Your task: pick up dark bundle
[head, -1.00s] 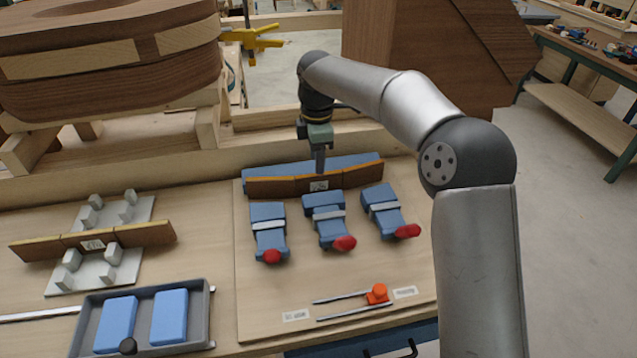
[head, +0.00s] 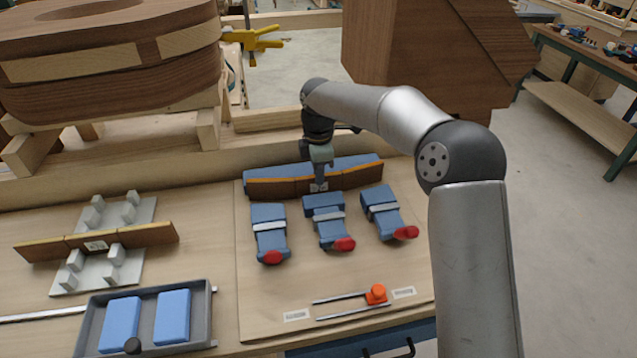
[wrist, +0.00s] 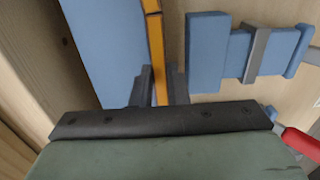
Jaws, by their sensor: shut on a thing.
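A dark brown bundle (head: 272,188), a long strip in joined sections with a pale label, stands on edge along the front of a long blue block (head: 352,162) on the board. My gripper (head: 319,184) reaches down from above at its middle, fingers closed on it. In the wrist view the bundle's orange-yellow top edge (wrist: 154,35) runs between the two fingers (wrist: 160,86). The finger tips and the bundle's underside are hidden. A second dark brown strip (head: 50,250) with a label rests across a grey pegged stand (head: 78,279) at the left.
Three blue clamps with red tips, one of them the middle clamp (head: 329,221), lie just in front of the bundle. A grey tray (head: 208,312) holds two blue blocks. An orange-knobbed tool (head: 376,294) lies near the front. A wooden rail (head: 265,154) runs behind.

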